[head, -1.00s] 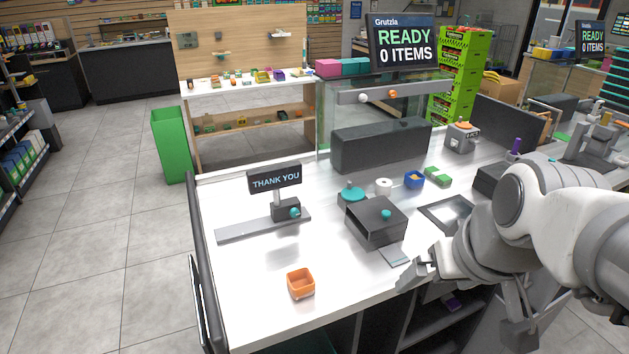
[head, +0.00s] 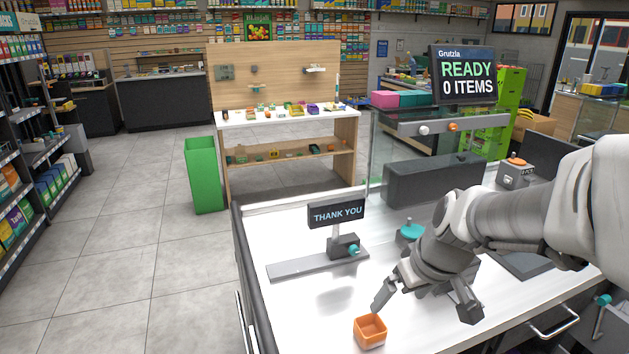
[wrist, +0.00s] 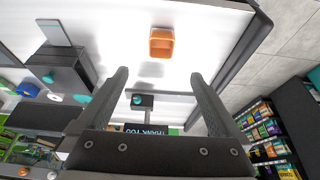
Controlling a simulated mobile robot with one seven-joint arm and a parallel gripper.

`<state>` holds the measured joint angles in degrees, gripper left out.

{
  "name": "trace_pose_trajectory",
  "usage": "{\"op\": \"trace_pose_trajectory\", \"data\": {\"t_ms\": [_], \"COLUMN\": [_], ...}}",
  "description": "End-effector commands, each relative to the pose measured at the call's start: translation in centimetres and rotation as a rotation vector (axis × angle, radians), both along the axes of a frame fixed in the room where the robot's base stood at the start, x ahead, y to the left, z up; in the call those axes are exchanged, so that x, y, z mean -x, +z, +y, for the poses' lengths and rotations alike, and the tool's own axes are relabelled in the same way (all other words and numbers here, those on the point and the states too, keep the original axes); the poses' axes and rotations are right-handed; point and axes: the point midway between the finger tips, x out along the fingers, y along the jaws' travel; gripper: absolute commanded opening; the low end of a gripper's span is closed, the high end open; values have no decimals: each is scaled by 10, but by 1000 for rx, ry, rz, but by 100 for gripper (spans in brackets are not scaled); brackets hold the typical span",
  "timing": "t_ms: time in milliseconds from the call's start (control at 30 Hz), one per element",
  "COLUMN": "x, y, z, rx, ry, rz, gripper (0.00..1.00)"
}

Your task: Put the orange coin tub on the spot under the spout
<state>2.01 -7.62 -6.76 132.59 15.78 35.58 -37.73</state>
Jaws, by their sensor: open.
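The orange coin tub (head: 370,331) is a small open square tub, standing upright on the white counter near its front edge; it looks empty. It also shows in the wrist view (wrist: 161,43), beyond my fingertips. My gripper (head: 425,305) is open and empty above the counter, to the right of the tub and apart from it. In the wrist view my two fingers (wrist: 160,76) are spread wide with nothing between them. I cannot clearly make out a spout or the spot under it; my arm hides part of the counter's middle.
A "THANK YOU" sign (head: 336,214) with a teal knob stands behind the tub on a grey strip. A dark grey box (wrist: 65,75) with a teal knob is left in the wrist view. A green bin (head: 203,175) stands on the floor. The counter around the tub is clear.

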Motion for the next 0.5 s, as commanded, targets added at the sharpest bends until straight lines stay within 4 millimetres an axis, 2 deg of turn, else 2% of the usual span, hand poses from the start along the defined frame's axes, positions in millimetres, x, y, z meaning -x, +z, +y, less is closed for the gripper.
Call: {"op": "trace_pose_trajectory", "data": {"t_ms": [233, 500], "x": [-8, -26], "y": [-18, -67], "z": [0, 6], "rx": [2, 3], "ry": [8, 9], "rz": [6, 7], "gripper": [100, 100]}}
